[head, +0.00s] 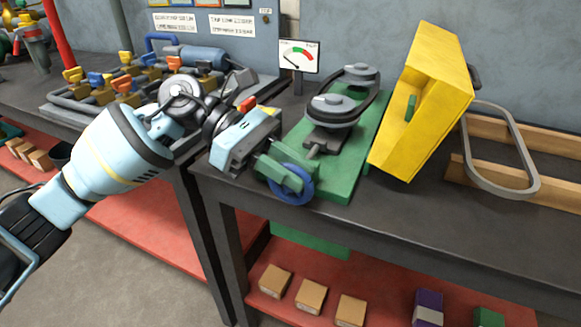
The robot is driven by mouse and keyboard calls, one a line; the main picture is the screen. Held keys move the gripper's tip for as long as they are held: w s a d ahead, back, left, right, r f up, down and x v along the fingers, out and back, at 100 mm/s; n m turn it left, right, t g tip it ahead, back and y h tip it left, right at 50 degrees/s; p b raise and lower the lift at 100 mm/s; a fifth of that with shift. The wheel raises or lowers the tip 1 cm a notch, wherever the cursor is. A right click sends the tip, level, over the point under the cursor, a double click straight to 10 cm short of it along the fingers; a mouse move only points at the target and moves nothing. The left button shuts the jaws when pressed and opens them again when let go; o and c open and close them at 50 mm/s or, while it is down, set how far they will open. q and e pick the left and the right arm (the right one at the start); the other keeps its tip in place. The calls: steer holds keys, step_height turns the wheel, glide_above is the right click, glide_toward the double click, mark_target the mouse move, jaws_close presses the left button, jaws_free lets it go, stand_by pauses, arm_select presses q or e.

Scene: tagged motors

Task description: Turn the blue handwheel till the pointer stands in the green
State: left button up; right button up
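The blue handwheel (304,194) is at the front end of the green base (345,180), near the table's front edge. A shaft runs back from it to a grey belt and pulley unit (333,108). The gauge (299,56) stands behind, with a green band at the top and red at the right. Its dark pointer stands left of the green. My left gripper (290,178) reaches in from the left, its green fingers at the handwheel and covering part of it. Whether they clamp the wheel is unclear. My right gripper is not in view.
A yellow box-shaped guard (425,95) stands tilted right of the pulleys. A grey oval ring (500,150) leans on wooden rails at the right. Valves and pipes (115,85) fill the left table. Small cartons (311,296) are on the red lower shelf. The right front tabletop is clear.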

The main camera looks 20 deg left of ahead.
arm_select(q)
jaws_close()
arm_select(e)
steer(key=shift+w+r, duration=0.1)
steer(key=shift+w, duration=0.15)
